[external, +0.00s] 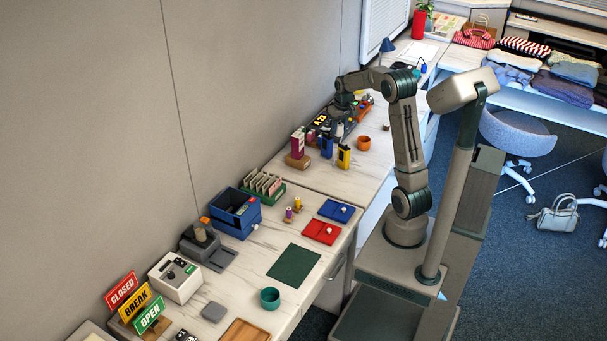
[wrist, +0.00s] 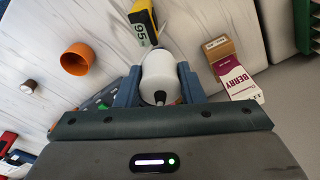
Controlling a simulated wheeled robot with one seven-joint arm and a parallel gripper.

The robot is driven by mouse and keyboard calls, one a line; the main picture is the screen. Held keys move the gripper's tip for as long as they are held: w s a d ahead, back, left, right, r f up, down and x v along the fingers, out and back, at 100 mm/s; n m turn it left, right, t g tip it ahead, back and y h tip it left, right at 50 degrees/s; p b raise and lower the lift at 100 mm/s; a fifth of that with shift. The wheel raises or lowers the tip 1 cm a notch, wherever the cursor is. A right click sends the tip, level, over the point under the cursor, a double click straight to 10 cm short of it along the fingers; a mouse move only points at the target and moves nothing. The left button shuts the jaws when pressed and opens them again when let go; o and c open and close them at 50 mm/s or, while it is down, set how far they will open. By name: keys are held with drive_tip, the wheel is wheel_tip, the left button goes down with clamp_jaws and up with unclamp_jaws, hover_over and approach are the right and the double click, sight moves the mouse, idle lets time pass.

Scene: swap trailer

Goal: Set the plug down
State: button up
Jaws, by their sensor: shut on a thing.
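My gripper (wrist: 158,88) is shut on the plug (wrist: 158,70), a white rounded body with a small dark tip on the side toward my palm. The plug sits between the two blue-grey fingers in the wrist view. In the external view my gripper (external: 342,112) is over the far part of the long white counter, close to the wall.
A yellow device (wrist: 142,22) stands just beyond the plug. An orange cup (wrist: 78,60) is at left and a BERRY box (wrist: 238,82) at right. A blue device (external: 326,146) stands close by. Bare counter (external: 330,180) shows nearer the front.

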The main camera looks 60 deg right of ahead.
drive_tip(key=w+a+n, duration=0.1)
drive_tip(key=a+n, duration=0.4)
drive_tip(key=a, duration=0.5)
drive_tip(key=shift+m, duration=0.3)
drive_tip(key=f, duration=1.1)
drive_tip(key=shift+w+d+f, duration=0.1)
drive_tip(key=shift+w+d, duration=0.1)
drive_tip(key=shift+d, duration=0.1)
drive_tip(key=shift+f, duration=2.45)
drive_tip(key=o, duration=1)
wheel_tip(320, 180, up, 11)
drive_tip(key=s, duration=0.1)
drive_tip(key=s+a+r, duration=0.4)
drive_tip(key=s+a, duration=0.4)
drive_tip(key=a, duration=0.1)
drive_tip(key=s+a+r+n+t, duration=0.1)
drive_tip(key=s+a+r, duration=0.4)
drive_tip(key=s+a, duration=0.4)
drive_tip(key=shift+s+a+r+n+t+p, duration=0.15)
drive_tip(key=shift+a+r+n+t+p, duration=0.15)
drive_tip(key=shift+a, duration=0.25)
